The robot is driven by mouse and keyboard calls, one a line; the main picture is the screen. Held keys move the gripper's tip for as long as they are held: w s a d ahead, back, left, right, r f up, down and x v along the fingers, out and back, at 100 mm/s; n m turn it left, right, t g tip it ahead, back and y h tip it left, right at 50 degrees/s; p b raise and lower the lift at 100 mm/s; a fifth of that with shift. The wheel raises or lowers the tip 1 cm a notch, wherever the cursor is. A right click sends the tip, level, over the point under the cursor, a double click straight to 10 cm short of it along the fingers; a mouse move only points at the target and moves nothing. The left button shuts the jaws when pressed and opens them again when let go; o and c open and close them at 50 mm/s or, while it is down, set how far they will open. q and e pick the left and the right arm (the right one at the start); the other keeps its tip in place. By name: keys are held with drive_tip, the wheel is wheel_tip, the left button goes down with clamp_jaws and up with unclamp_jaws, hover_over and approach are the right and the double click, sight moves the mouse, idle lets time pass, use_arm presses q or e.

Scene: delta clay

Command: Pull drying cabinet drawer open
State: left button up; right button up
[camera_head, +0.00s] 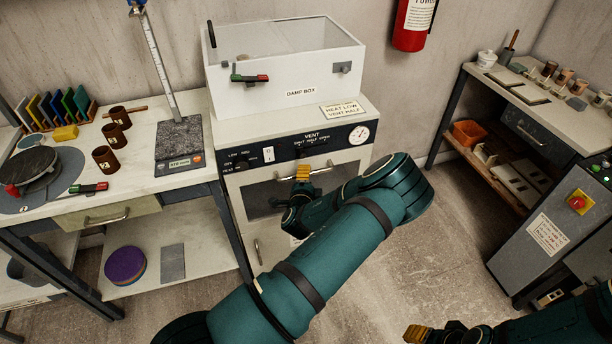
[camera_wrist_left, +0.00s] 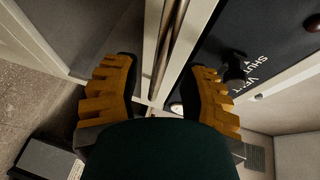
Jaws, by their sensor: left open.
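The white drying cabinet (camera_head: 232,190) stands in the middle of the head view, with a dark vent panel (camera_head: 285,148) across its top front. Below the panel is a front with a dark window and a metal bar handle (camera_head: 325,170). A lower front with a small handle (camera_head: 257,251) is partly hidden by my arm. My left gripper (camera_head: 303,173) is at the bar handle. In the left wrist view, the bar (camera_wrist_left: 165,55) runs between the open orange fingers (camera_wrist_left: 160,98); contact cannot be told.
A damp box (camera_head: 285,75) sits on the cabinet. A workbench (camera_head: 130,180) with cups and a stand is on the left. A shelved table (camera_head: 540,110) and a grey machine (camera_head: 550,235) with a red button are on the right. The floor (camera_head: 440,240) between is clear.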

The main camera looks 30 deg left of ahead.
use_arm(q)
drive_tip(key=shift+x, duration=1.15)
clamp_jaws()
drive_tip(key=shift+d, duration=0.1)
